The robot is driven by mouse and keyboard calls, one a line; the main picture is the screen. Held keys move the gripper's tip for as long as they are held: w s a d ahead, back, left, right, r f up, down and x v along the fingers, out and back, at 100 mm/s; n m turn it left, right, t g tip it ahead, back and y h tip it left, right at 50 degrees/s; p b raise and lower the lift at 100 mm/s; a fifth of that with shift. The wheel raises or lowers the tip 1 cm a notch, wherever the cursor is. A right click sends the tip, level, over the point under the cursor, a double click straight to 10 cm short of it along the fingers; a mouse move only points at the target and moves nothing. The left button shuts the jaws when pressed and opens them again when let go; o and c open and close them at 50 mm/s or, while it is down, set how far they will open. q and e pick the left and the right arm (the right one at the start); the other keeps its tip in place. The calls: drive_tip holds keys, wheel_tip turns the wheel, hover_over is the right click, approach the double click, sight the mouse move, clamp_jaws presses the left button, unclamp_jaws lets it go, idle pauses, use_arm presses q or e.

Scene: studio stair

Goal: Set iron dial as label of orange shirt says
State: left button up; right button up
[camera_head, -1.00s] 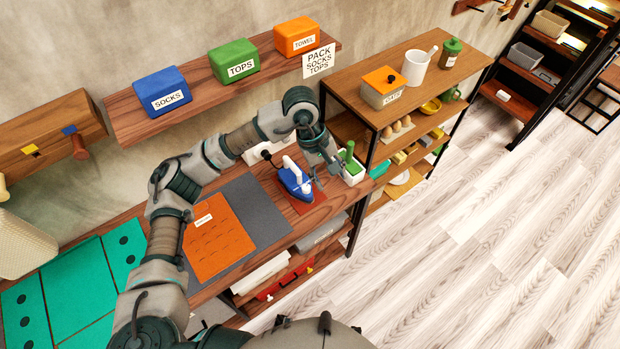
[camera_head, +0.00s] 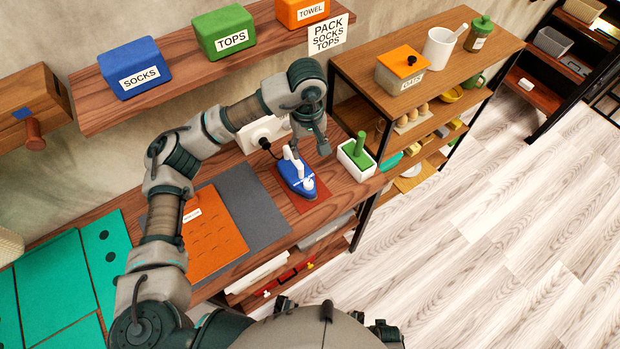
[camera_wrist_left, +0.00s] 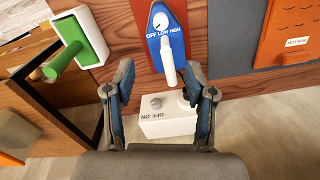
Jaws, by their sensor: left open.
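The blue iron (camera_head: 294,180) with a white handle lies on a reddish-brown mat (camera_head: 312,206). Its white dial (camera_wrist_left: 160,21) shows in the left wrist view, above the words OFF, LOW and HIGH; I cannot surely tell its setting. The orange shirt (camera_head: 216,245) lies flat left of the iron. Its white label (camera_head: 192,214) is too small to read, also in the left wrist view (camera_wrist_left: 297,42). My left gripper (camera_head: 309,146) is open and empty, over the back of the iron near its handle. In the left wrist view its fingers (camera_wrist_left: 160,82) are spread, apart from the dial. My right gripper is not seen.
A white holder with a green handle (camera_head: 358,151) stands to the right. The shelf with coloured boxes (camera_head: 180,66) overhangs the back.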

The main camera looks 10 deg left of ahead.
sight(308, 182)
use_arm(q)
drive_tip(key=f, duration=1.5)
drive_tip(key=shift+s+d+f, duration=0.1)
drive_tip(key=shift+s+f, duration=0.1)
drive_tip(key=shift+f, duration=0.5)
drive_tip(key=shift+a, duration=0.2)
drive_tip(key=shift+d, duration=0.1)
clamp_jaws()
